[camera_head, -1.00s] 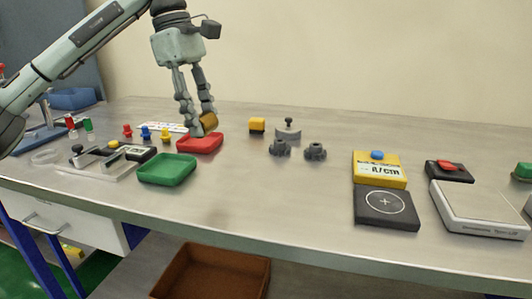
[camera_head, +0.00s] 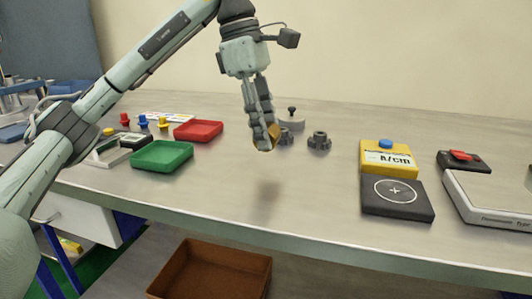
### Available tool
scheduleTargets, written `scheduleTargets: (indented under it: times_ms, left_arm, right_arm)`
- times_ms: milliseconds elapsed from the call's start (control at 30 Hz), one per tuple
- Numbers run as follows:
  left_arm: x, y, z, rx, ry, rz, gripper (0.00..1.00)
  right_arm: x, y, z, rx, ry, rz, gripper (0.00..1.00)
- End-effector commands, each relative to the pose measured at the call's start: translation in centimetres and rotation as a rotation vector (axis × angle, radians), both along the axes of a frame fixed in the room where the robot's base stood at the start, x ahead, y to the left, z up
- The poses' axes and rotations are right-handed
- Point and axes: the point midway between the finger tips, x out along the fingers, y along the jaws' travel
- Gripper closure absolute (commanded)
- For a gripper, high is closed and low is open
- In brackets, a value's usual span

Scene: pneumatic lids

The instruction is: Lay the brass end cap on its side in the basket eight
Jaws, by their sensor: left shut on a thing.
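My left gripper (camera_head: 264,143) is shut on the brass end cap (camera_head: 274,132) and holds it in the air above the table, right of the green tray. Only part of the cap shows beside the fingers, and I cannot tell its exact tilt. A brown open basket (camera_head: 232,256) stands below the table's front edge. Its inside looks empty. No number shows on it, so I cannot confirm that it is basket eight. My right gripper is not in view.
The red tray (camera_head: 198,123) and green tray (camera_head: 162,143) stand to the left, near small coloured knobs. Dark knobs (camera_head: 319,141) sit behind and right of the gripper. A yellow meter (camera_head: 388,147) and black pad (camera_head: 397,211) are farther right. The table's front middle is clear.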

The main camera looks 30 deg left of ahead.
Motion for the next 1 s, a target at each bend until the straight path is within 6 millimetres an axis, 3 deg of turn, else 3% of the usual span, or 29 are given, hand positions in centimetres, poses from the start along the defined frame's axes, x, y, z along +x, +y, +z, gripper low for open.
scheduleTargets:
  times_ms: [300,700,733,867,1000]
  left_arm:
    - [0.0,0.0,-3.7,0.0,0.0,0.001,1.0]
    - [0.0,0.0,-4.3,-0.001,-0.001,0.0,1.0]
    - [0.0,0.0,-4.3,0.0,0.0,0.0,0.6]
    - [0.0,0.0,-4.2,0.0,0.0,0.0,0.44]
    - [0.0,0.0,-4.2,0.0,0.0,0.0,0.42]
  right_arm:
    - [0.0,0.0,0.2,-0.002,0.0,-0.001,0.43]
    - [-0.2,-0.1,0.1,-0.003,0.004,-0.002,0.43]
    - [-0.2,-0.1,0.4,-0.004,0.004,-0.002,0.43]
    - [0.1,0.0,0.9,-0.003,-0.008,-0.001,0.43]
    - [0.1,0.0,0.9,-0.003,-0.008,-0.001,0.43]
